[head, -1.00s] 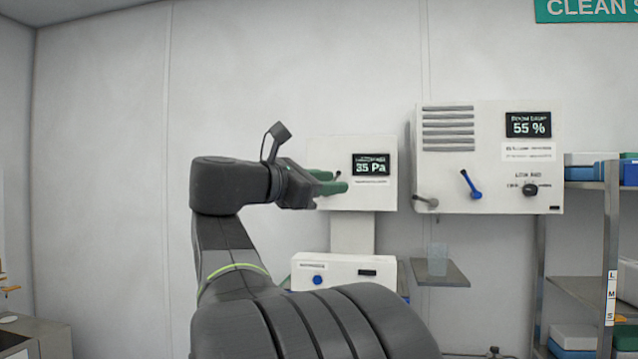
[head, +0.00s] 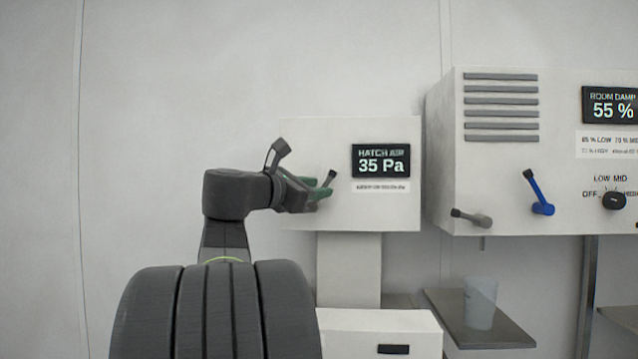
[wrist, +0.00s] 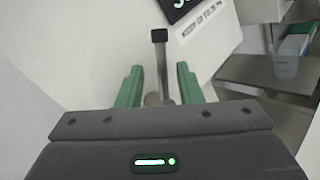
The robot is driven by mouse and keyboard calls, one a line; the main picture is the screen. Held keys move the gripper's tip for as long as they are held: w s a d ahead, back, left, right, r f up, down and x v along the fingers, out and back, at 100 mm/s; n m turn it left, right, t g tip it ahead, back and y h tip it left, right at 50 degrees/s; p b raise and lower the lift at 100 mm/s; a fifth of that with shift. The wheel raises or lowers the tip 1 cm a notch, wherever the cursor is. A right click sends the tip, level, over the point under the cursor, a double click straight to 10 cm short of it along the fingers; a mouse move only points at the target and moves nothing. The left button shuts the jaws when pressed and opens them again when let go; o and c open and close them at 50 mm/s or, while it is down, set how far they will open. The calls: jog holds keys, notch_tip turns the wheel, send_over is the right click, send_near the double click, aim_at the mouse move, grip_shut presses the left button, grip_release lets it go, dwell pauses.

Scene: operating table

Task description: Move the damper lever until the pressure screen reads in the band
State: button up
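The pressure screen (head: 381,161) on the white hatch-air box (head: 300,140) reads 35 Pa. The small label below it is too blurred to read. The damper lever (head: 331,177), a grey stem with a black tip, stands up on the box left of the screen, leaning slightly right in the head view. My gripper (head: 320,188) is at the lever with its green fingers apart. In the wrist view the lever (wrist: 160,62) stands between the two fingers of my gripper (wrist: 161,75), with a gap visible on each side. The lever's base is partly hidden by my gripper.
On the right, a larger white unit (head: 440,150) carries a 55 % screen (head: 612,105), a grey lever (head: 472,217), a blue lever (head: 538,193) and a black knob (head: 614,200). A clear cup (head: 480,303) stands on a shelf (head: 510,331) below. The wall at left is clear.

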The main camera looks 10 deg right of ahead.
jog(key=shift+w+d+r, duration=0.1)
jog(key=shift+w+d, duration=0.1)
jog(key=shift+d, duration=0.55)
jog(key=shift+w, duration=0.1)
jog(key=shift+c, duration=0.4)
grip_shut()
